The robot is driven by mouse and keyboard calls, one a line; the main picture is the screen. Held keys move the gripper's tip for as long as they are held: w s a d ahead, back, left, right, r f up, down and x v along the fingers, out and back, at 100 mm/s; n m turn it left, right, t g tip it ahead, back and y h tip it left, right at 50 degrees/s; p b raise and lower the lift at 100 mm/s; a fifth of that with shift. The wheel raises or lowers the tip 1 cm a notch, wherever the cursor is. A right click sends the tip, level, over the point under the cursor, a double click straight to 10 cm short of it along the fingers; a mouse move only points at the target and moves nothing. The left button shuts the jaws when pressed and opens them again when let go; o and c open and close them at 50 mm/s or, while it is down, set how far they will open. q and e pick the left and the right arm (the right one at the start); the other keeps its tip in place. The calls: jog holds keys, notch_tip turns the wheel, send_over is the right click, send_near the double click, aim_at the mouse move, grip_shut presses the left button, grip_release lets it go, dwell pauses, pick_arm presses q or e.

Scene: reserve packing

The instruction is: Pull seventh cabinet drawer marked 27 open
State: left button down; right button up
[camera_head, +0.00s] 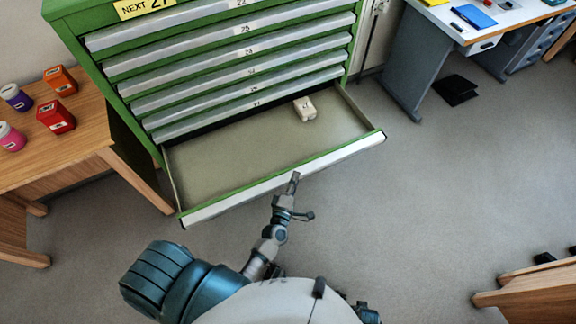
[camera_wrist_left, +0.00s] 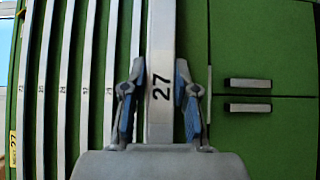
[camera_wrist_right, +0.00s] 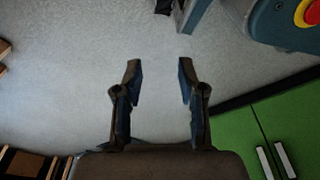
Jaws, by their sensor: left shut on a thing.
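The drawer marked 27 (camera_head: 230,206) is the lowest one visible in the green cabinet (camera_head: 88,40). It stands pulled far out, with its inside in view. Its pale front strip (camera_wrist_left: 161,35), with the number 27, runs upright through the left wrist view. My left gripper (camera_head: 294,181) is at the middle of that front, and its two fingers (camera_wrist_left: 160,100) are shut on the strip, one on each side. A small pale box (camera_head: 304,109) lies inside the drawer toward the back right. My right gripper (camera_wrist_right: 158,70) is open and empty above the floor.
Several shut drawers sit above the open one. A yellow sign (camera_head: 145,8) reads NEXT 27. A wooden table (camera_head: 60,155) with small boxes and jars stands at left. A desk (camera_head: 480,35) stands at upper right. Grey floor (camera_head: 420,200) is clear right of the drawer.

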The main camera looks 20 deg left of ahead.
pick_arm(q)
jog(key=shift+s+d+f, duration=0.25)
jog(key=shift+s+d, duration=0.25)
jog(key=shift+s, duration=0.15)
jog(key=shift+s+d+f, duration=0.25)
jog(key=shift+s+d, duration=0.25)
jog(key=shift+s, duration=0.1)
jog(key=c, duration=0.9)
grip_release()
jog(key=shift+c, duration=0.2)
jog(key=s, duration=1.2)
jog(key=shift+d, duration=0.2)
jog(key=shift+d+r, duration=0.15)
